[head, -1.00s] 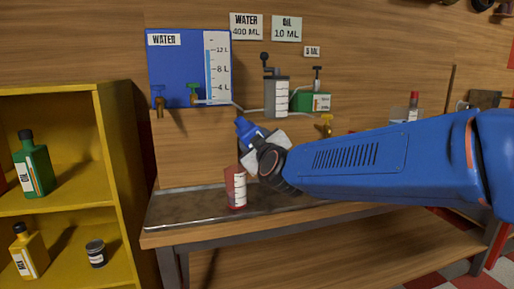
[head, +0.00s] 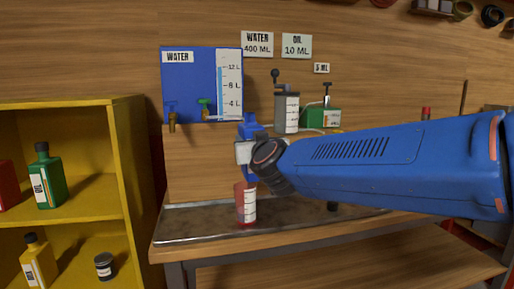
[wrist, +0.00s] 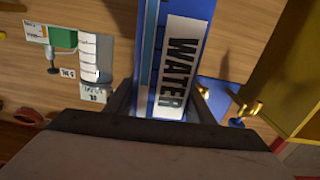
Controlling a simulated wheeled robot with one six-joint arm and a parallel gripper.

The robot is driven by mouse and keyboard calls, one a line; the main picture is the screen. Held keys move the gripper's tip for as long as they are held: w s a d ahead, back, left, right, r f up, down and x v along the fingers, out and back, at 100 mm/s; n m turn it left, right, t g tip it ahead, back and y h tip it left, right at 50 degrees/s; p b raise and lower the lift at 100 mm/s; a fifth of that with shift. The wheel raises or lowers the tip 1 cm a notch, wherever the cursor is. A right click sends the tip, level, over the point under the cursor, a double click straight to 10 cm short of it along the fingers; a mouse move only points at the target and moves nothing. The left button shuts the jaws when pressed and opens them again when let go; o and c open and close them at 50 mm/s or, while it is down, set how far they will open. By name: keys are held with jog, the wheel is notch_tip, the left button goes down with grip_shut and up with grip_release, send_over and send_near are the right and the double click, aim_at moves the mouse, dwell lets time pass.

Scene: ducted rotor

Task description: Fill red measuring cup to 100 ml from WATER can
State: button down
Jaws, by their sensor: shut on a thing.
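The red measuring cup (head: 246,204), with white graduation marks, stands upright on the dark metal worktop in the head view; I cannot read a liquid level in it. My gripper (head: 249,153) is shut on the blue WATER can (head: 252,130), which has a white label. The can is above the red cup in the picture; I cannot tell how far apart they are in depth. In the wrist view the can (wrist: 178,60) lies between the fingers, its WATER label facing the camera. Its spout or opening and any stream are not clearly visible.
A blue WATER tank (head: 190,88) with a scale and taps is on the wall behind. A grey graduated cylinder (head: 287,112) and green box (head: 320,117) sit right of it. A yellow shelf (head: 137,185) stands left. The worktop (head: 195,222) is clear left of the cup.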

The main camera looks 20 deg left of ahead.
aim_at(250, 125)
jog(key=shift+s+a+r+m, duration=0.1)
jog(key=shift+a+r+m, duration=0.05)
jog(key=shift+r+m, duration=0.2)
jog(key=shift+r, duration=1.5)
